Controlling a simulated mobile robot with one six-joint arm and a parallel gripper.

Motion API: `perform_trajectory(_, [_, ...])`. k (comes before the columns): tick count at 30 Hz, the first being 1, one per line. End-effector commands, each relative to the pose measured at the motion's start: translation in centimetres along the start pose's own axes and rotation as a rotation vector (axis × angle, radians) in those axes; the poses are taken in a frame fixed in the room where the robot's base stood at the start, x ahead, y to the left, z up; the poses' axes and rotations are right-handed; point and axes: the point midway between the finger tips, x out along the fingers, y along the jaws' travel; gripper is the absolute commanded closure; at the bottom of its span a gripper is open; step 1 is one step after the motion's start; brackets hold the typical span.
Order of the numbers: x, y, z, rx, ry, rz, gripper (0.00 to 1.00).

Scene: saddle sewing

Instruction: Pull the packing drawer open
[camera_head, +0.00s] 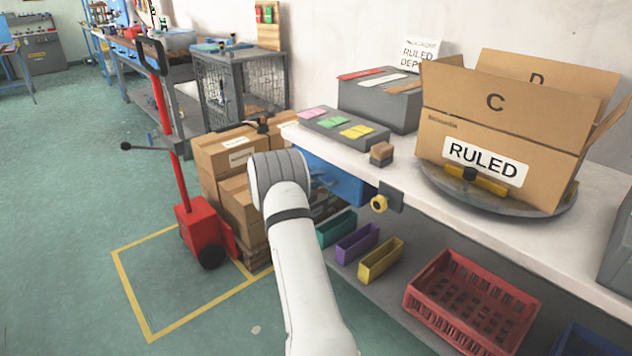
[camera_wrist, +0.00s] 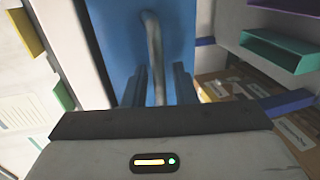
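The packing drawer (camera_head: 338,180) is blue and sits under the left part of the white bench top. My arm covers part of it in the head view. In the wrist view the blue drawer front (camera_wrist: 186,28) fills the upper middle, with a grey bar handle (camera_wrist: 152,38) running up and down in the picture. My gripper (camera_wrist: 159,78) is open, its two dark fingers one on each side of the handle. Narrow gaps show between fingers and bar. The gripper's fingers are hidden behind my arm in the head view.
The bench (camera_head: 460,222) carries a cardboard box marked RULED (camera_head: 498,135) on a turntable. Teal, purple and yellow bins (camera_head: 380,260) and a red crate (camera_head: 470,300) are on the lower shelf. Stacked cartons (camera_head: 222,158) and a red pallet jack (camera_head: 198,222) stand left; open floor lies beyond.

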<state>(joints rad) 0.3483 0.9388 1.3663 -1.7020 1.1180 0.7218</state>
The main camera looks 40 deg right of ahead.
Motion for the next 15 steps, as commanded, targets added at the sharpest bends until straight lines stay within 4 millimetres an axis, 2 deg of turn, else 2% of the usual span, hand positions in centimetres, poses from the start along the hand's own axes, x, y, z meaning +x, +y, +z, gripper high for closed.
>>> perform_trajectory(8, [0.24,0.03,-0.04,0.000,0.001,0.000,0.75])
perform_trajectory(15, [0.18,0.02,-0.06,0.000,0.001,0.000,0.93])
